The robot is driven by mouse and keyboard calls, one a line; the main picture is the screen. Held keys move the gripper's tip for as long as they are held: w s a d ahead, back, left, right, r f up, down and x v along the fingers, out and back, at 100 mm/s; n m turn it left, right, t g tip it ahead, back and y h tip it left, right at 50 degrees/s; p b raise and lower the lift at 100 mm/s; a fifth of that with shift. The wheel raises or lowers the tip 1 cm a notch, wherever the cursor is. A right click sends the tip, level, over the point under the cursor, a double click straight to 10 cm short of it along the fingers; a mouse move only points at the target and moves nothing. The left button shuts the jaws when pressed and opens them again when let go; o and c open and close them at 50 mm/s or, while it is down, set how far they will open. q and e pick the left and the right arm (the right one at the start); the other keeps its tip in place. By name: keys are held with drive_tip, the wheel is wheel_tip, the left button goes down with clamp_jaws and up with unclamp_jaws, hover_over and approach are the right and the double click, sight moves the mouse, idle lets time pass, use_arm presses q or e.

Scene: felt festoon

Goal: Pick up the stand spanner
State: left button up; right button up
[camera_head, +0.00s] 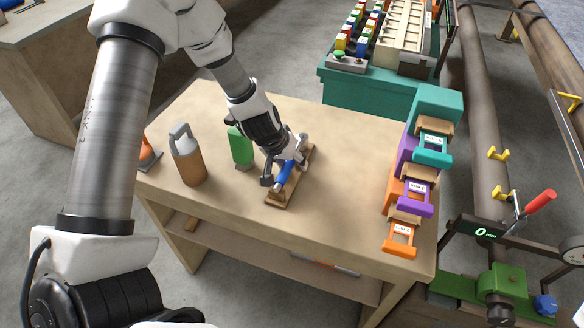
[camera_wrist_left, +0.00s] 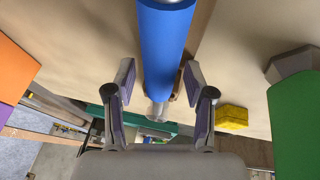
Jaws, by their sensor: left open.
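The stand spanner (camera_head: 284,176) has a blue handle and lies on a narrow wooden stand (camera_head: 279,200) on the workbench. My left gripper (camera_head: 283,170) is open, directly over the spanner, and partly hides it in the head view. In the left wrist view the blue handle (camera_wrist_left: 165,45) runs between the two spread fingers of my left gripper (camera_wrist_left: 158,80). A gap shows on each side, so the handle is not gripped. A metal part (camera_wrist_left: 157,110) shows at the handle's end. My right gripper is not in view.
A green item (camera_head: 240,147) stands close left of the gripper. A brown bottle with a grey top (camera_head: 190,165) and an orange cone (camera_head: 148,150) stand farther left. Coloured drawers (camera_head: 415,190) line the bench's right edge. The bench between stand and drawers is clear.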

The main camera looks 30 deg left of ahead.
use_arm(q)
drive_tip(key=shift+s+r, duration=0.15)
drive_tip(key=shift+r, duration=0.1)
drive_tip(key=shift+s+r, duration=0.2)
drive_tip(key=shift+s, duration=0.05)
drive_tip(key=c, duration=0.3)
drive_tip(key=shift+s, duration=0.1)
clamp_jaws()
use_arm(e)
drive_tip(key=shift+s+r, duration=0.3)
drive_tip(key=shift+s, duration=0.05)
use_arm(q)
drive_tip(key=shift+r, duration=0.15)
